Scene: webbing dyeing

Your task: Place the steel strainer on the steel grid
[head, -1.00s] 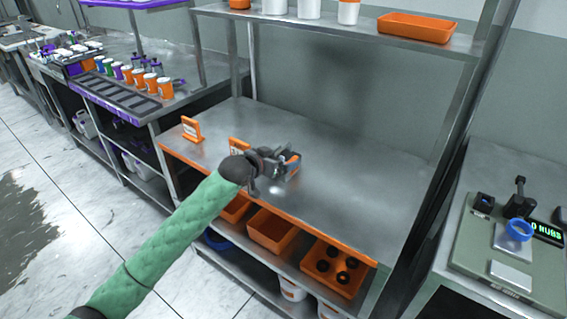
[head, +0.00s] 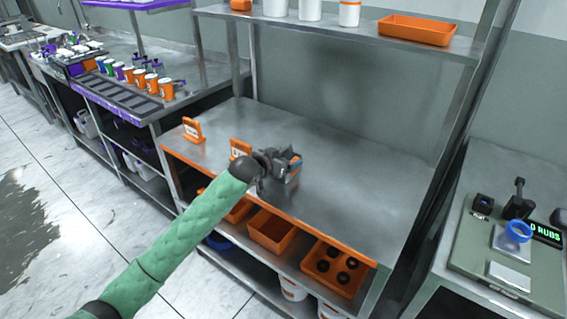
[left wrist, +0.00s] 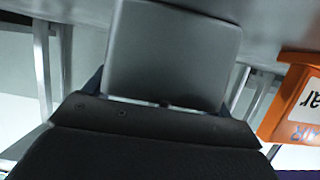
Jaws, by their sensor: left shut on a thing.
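My left gripper (head: 290,168) is over the middle of the steel table (head: 350,190), near its front orange edge. It is shut on a flat grey piece, which fills the upper middle of the left wrist view (left wrist: 172,50). This piece may be the steel strainer, but its mesh or bowl does not show. In the head view, the gripper mostly hides it, with a bit of orange beside the fingers. I cannot make out the steel grid in either view. My right gripper is not in view.
Orange label stands (head: 193,131) (head: 240,149) are left of the gripper; one shows close in the left wrist view (left wrist: 298,105). Orange trays (head: 271,232) sit on the shelf below. A green scale (head: 510,250) with a blue ring is at right. The table's right half is clear.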

